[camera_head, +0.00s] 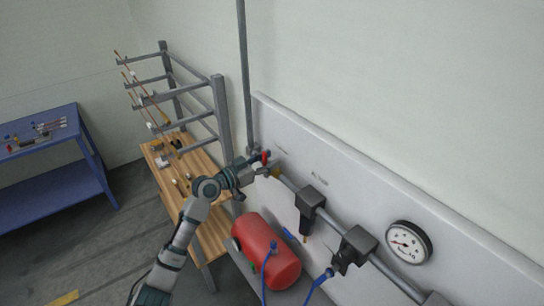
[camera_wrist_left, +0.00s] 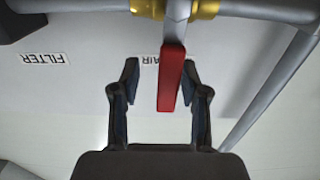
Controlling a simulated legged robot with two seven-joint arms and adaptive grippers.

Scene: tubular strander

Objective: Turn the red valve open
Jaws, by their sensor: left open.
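The red valve (camera_head: 265,157) is a small red lever on the pipe by the white wall panel. In the left wrist view its red handle (camera_wrist_left: 170,82) extends between my fingers, nearer the right finger, below a brass fitting (camera_wrist_left: 204,9). My left gripper (camera_head: 258,164) is at the valve in the head view, partly overlapping it. In the left wrist view the left gripper (camera_wrist_left: 160,70) has both fingers apart, one on each side of the handle. A gap shows on the left side; contact on the right side is unclear. My right gripper is not in view.
A grey pipe carries two dark blocks (camera_head: 311,198) and a round gauge (camera_head: 409,242) right of the valve. A wooden bench (camera_head: 207,235) with a grey rack (camera_head: 221,115) is behind my arm. A blue table (camera_head: 60,170) is far left.

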